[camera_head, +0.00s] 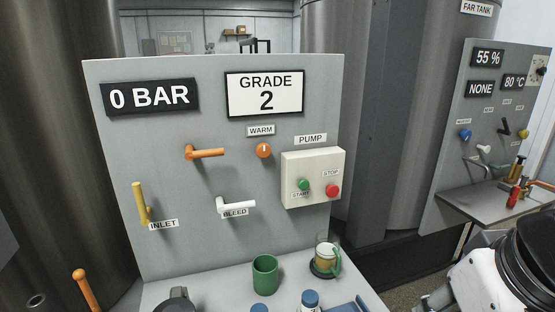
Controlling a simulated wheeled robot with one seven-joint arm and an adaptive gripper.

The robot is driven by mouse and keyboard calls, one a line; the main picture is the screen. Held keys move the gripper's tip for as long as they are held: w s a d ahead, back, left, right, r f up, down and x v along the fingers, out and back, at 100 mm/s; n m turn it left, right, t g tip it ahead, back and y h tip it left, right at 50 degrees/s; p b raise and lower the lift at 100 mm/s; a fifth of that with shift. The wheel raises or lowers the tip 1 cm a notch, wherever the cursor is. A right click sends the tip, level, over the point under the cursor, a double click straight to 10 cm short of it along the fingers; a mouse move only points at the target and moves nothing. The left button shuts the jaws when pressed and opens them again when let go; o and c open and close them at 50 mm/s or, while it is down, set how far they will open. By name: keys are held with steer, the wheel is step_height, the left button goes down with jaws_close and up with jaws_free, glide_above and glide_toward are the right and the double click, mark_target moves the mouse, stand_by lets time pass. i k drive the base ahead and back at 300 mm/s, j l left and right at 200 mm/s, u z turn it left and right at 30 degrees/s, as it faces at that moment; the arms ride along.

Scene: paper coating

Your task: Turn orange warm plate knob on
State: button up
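The orange warm knob (264,151) is a small round dial on the grey upright panel (150,235), just below the WARM label (261,130). A short white mark on its face looks about vertical. Nothing touches the knob or covers it. A white and black part of my arm shows at the lower right, well apart from the panel. I cannot make out my gripper's fingers in this view.
An orange lever (205,153) sits left of the knob, with a white bleed lever (236,206) below. The pump box (313,165) with green and red buttons is at its right. A green cup (265,275) and a mug (326,260) stand on the ledge below.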

mark_target(262, 150)
steer(key=u, duration=0.7)
steer(key=k+j+z, duration=0.1)
steer(key=k, duration=0.3)
steer(key=i+j, duration=0.05)
steer(key=j, duration=0.05)
